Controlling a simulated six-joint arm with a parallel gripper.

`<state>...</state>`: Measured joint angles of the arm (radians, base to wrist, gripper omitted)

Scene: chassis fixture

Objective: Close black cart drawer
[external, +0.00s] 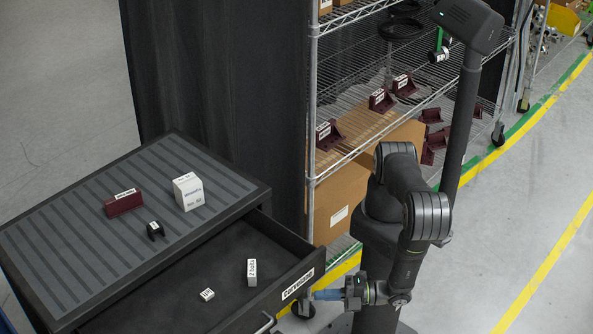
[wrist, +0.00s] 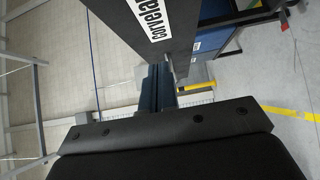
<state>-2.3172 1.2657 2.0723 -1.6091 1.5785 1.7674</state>
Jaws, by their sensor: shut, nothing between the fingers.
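The black cart drawer (external: 220,258) is pulled open at the lower left of the external view, and its inside shows. Its front panel (external: 312,268) bears a white label, and a handle shows in part at the lower edge. The labelled panel also shows at the top of the wrist view (wrist: 186,22). My gripper (external: 318,295) is shut and empty, low beside the outer face of the drawer front. Its shut fingers also show in the wrist view (wrist: 157,88), close to the panel's lower end. I cannot tell whether they touch it.
Two small white labelled parts (external: 252,272) lie in the drawer. On the ribbed cart top (external: 70,230) are a dark red block (external: 123,203), a white box (external: 188,192) and a small black part (external: 155,230). A wire shelf (external: 350,150) with brackets and cartons stands behind.

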